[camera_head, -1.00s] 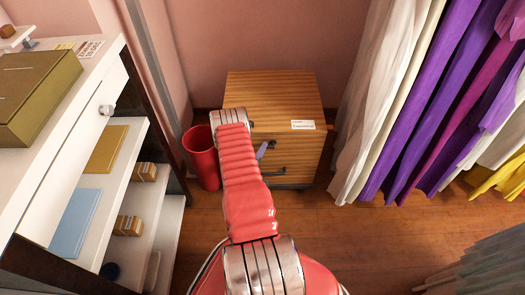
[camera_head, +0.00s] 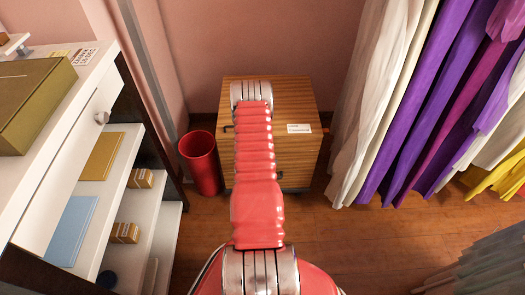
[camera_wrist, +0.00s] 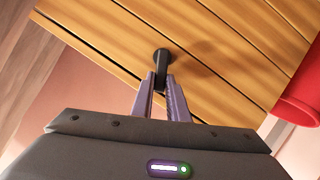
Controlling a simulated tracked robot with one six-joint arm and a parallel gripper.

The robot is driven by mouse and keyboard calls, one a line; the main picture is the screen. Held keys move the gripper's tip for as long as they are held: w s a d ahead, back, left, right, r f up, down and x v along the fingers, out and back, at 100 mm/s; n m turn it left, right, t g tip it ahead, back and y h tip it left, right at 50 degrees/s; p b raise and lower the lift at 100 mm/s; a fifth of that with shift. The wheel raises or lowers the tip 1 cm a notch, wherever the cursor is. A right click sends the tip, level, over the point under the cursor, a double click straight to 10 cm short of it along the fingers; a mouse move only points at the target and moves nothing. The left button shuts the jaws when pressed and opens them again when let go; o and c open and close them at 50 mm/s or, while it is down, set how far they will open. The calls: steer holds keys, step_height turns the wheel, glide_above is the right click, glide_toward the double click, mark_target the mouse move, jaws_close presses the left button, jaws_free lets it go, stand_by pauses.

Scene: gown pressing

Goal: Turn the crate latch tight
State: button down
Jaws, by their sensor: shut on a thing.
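The wooden slatted crate (camera_head: 300,105) stands against the back wall, with a white label on it. In the wrist view its slats (camera_wrist: 225,75) fill the upper part. The black crate latch (camera_wrist: 162,57) is a short lever on a round pivot, pointing down toward my gripper in that picture. My gripper (camera_wrist: 161,78) has its purple fingers shut on the free end of the latch. In the head view my red arm covers the middle of the crate and hides my gripper and the grip.
A red bin (camera_head: 200,165) stands just left of the crate and shows at the right of the wrist view. White shelves (camera_head: 125,185) are at the left. Hanging white and purple gowns (camera_head: 415,110) crowd the right. The wooden floor (camera_head: 345,240) is clear in front.

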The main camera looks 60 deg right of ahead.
steer(key=s+m+t, duration=0.1)
steer(key=s+m+t+y, duration=0.1)
steer(key=m, duration=0.1)
steer(key=shift+d+m, duration=0.3)
steer(key=shift+d, duration=0.05)
steer(key=shift+y, duration=0.3)
steer(key=c, duration=2)
jaws_free()
steer(key=shift+c, duration=0.2)
steer(key=o, duration=0.3)
steer(key=shift+d+r, duration=0.1)
steer(key=shift+r, duration=0.1)
steer(key=v, duration=1.3)
steer(key=shift+s+a, duration=0.2)
steer(key=shift+a, duration=0.15)
